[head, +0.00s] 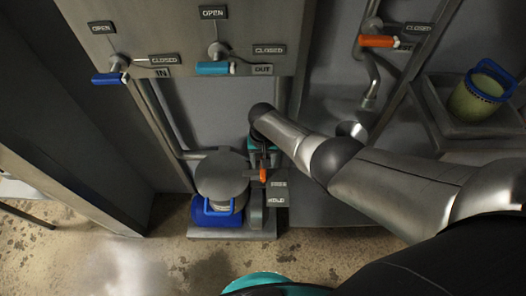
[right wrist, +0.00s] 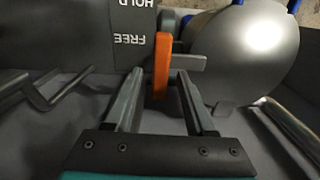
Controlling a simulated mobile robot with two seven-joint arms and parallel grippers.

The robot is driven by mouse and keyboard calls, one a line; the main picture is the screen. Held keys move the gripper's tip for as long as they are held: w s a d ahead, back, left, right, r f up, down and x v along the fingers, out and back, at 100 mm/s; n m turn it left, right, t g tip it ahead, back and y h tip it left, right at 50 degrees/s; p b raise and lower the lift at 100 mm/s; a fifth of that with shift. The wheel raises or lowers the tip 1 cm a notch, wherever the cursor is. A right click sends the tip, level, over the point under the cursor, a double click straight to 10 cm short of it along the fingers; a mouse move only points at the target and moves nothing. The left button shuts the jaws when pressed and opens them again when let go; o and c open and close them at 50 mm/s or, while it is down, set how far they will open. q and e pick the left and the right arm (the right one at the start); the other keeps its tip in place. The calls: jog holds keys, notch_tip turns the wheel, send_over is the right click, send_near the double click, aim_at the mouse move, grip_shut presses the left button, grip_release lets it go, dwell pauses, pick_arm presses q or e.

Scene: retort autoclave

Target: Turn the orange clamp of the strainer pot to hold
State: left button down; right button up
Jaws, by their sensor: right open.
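The orange clamp (head: 263,175) is a short lever beside the strainer pot, near the FREE and HOLD labels (head: 279,184). In the right wrist view the clamp (right wrist: 161,68) stands upright in the picture, level with the FREE label (right wrist: 130,40). My right gripper (head: 263,160) is open at the clamp. In the wrist view its fingertips (right wrist: 158,74) lie either side of the clamp's lower part; contact cannot be told. The strainer pot has a round grey top (head: 222,175), also in the wrist view (right wrist: 250,50), and a blue part (head: 217,212) below. My left gripper is not in view.
A panel above carries a blue lever (head: 108,79) and a teal lever (head: 214,68). Another orange lever (head: 378,41) is at upper right. A blue-rimmed basket (head: 482,92) stands in a tray at right. A pipe (head: 160,125) runs left of the pot.

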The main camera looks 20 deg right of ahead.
jog(key=shift+r+p, duration=0.3)
jog(key=shift+r, duration=0.15)
notch_tip(320, 180, up, 6)
jog(key=p, duration=0.4)
jog(key=shift+p, duration=0.35)
pick_arm(q)
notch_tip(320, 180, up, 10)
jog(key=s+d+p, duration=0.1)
jog(key=p, duration=0.3)
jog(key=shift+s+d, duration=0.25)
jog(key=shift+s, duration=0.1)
pick_arm(e)
notch_tip(320, 180, up, 8)
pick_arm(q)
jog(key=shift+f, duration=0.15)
